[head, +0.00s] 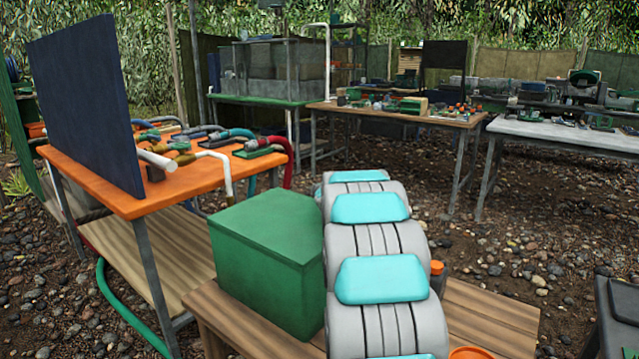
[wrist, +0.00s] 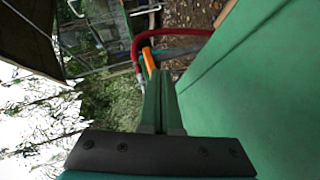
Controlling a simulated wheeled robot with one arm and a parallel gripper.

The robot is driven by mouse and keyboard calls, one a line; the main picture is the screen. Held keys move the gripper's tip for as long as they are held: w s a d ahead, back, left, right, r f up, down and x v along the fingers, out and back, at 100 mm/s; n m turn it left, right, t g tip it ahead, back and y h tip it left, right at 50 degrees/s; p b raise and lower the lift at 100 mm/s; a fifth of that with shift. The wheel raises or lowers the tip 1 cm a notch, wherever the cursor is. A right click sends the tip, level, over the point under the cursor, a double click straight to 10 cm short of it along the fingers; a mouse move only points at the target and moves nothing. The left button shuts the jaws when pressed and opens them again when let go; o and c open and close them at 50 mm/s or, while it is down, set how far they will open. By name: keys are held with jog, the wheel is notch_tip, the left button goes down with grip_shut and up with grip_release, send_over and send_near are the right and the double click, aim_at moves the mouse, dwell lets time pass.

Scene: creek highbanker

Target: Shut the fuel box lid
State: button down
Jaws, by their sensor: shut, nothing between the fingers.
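The green fuel box (head: 262,262) stands on the wooden bench, left of my grey and cyan arm. Its lid (head: 268,222) looks flat and down over the top, and no gap shows on the faces in view. My arm covers its right side. My gripper is hidden behind the arm in the head view. In the wrist view my gripper (wrist: 160,82) is shut and empty, its fingers together. A large green surface of the fuel box (wrist: 255,95) fills the right of that view, close beside the fingers. I cannot tell whether they touch it.
The wooden bench (head: 490,318) carries the box. An orange table (head: 190,182) with hoses and an upright dark panel (head: 85,115) stands at left. A wooden table (head: 400,113) and a white-topped table (head: 560,137) stand behind. Open gravel (head: 560,215) lies at right.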

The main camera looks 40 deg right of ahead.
jog(key=shift+w+d+f+m+g+y+p, duration=0.15)
jog(key=shift+f+y+p, duration=0.1)
jog(key=shift+f, duration=0.5)
jog(key=shift+s+d+f+m+g+y+p, duration=0.1)
jog(key=shift+f+m+g+y+p, duration=0.1)
jog(key=shift+f, duration=0.5)
jog(key=shift+b+v, duration=0.65)
jog(key=shift+v, duration=3.2)
